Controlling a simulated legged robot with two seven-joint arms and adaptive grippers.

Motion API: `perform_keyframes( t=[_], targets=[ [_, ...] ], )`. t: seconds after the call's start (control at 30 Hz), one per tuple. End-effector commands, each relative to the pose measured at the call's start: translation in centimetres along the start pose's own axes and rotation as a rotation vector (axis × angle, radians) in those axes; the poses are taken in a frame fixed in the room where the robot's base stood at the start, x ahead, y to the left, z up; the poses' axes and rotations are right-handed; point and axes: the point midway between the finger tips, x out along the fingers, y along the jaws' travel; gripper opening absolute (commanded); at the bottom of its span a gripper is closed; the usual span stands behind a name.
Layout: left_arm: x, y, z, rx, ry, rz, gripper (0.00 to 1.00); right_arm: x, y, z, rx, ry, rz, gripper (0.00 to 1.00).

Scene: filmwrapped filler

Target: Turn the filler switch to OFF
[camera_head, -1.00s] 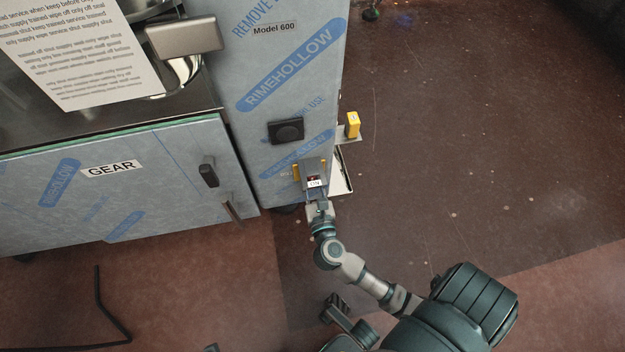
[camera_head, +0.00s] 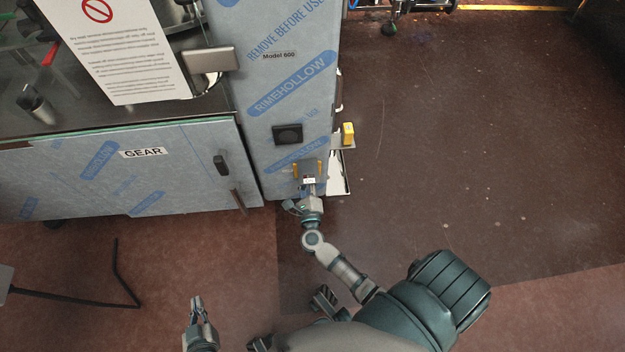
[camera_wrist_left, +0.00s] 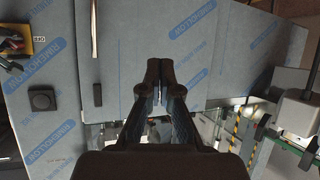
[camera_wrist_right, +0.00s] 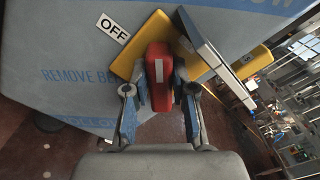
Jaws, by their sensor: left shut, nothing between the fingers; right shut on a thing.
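The filler switch has a red handle (camera_wrist_right: 158,72) with a white stripe, over a yellow plate (camera_wrist_right: 138,45). A white OFF label (camera_wrist_right: 113,28) is on the film-wrapped panel to the plate's upper left in the right wrist view. My right gripper (camera_wrist_right: 160,80) is shut on the red handle, a finger at each side. In the head view my right gripper (camera_head: 309,183) is at the lower end of the tall filler cabinet (camera_head: 285,60) and covers much of the switch. My left gripper (camera_head: 196,302) is shut and empty, low in the head view; its fingers (camera_wrist_left: 160,72) meet in the left wrist view.
A black knob (camera_head: 288,134) sits above the switch on the cabinet. The GEAR cabinet (camera_head: 120,175) stands to the left. A black bent rod (camera_head: 118,270) lies low left. The floor at right is open.

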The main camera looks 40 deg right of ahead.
Motion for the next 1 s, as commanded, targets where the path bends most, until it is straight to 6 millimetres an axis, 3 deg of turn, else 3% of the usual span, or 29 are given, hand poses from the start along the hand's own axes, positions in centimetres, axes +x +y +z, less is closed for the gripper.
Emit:
perform_keyframes(
  t=[0.3,0.6,1.0],
  targets=[
    [-5.4,-1.4,7.4,0.000,-0.516,-0.037,0.00,0.0,0.3,0.5,-0.297,-0.003,0.004,0.00],
    [-12.1,-2.2,11.8,-0.012,-0.894,-0.063,0.00,0.0,0.7,0.2,-0.553,-0.005,0.007,0.00],
    [-8.9,-2.3,15.3,-0.010,-0.897,-0.059,0.00,-0.1,1.2,-0.1,-0.751,-0.005,0.010,0.00]
  ],
)
